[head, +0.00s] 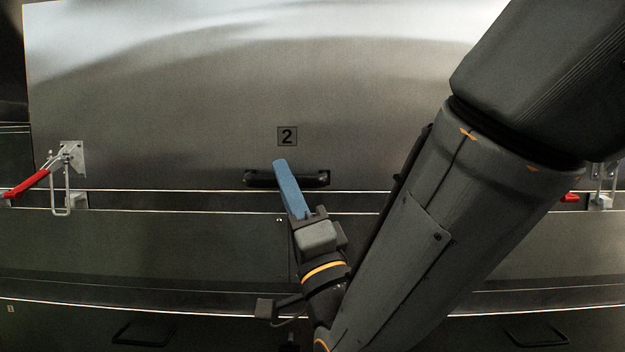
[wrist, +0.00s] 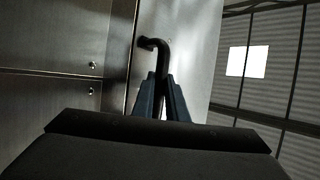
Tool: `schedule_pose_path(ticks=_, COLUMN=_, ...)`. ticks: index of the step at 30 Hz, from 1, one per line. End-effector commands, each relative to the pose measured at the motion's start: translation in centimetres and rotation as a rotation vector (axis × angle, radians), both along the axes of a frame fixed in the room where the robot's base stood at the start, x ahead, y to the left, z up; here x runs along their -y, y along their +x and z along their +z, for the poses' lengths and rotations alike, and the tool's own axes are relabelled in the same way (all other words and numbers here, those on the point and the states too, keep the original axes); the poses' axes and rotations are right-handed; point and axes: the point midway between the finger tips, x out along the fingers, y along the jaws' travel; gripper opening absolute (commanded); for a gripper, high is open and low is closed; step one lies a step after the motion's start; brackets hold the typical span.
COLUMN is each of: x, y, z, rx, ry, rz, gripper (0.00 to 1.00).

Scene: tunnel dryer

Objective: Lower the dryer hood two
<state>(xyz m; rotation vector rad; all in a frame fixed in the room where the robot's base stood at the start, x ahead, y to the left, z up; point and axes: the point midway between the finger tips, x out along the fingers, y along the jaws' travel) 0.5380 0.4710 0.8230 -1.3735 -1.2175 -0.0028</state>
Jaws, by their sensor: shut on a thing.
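The dryer hood two (head: 370,110) is a large brushed-metal panel with a "2" plate (head: 287,136). Its lower edge lies along a dark strip just above the lower body, with at most a narrow gap that I cannot judge. A black bar handle (head: 260,179) is fixed near that edge. My gripper (head: 282,168) has blue fingers and reaches up to the middle of the handle. In the wrist view my gripper (wrist: 162,84) is shut on the black handle (wrist: 164,55), whose bent end shows beyond the fingertips. The fingers hide part of the bar.
A toggle latch with a red lever (head: 28,184) is at the left, its wire loop hanging down. Another red-lever latch (head: 570,198) is at the right, partly behind my arm. Dark handles (head: 143,333) sit low on the lower panels.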

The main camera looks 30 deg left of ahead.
Motion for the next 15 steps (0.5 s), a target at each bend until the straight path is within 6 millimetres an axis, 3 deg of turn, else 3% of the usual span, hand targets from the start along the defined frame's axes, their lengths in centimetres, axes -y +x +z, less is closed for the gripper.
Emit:
schedule_pose_path(ticks=1, x=0.01, y=0.17, z=-1.05, rx=-0.013, ry=-0.012, rz=-0.003, gripper=0.00)
schedule_pose_path(ticks=3, x=-0.08, y=0.08, z=-1.35, rx=-0.015, ry=-0.014, rz=0.000, gripper=0.00)
schedule_pose_path(ticks=15, x=-0.29, y=-0.04, z=-1.89, rx=-0.022, ry=-0.023, rz=0.004, gripper=0.00)
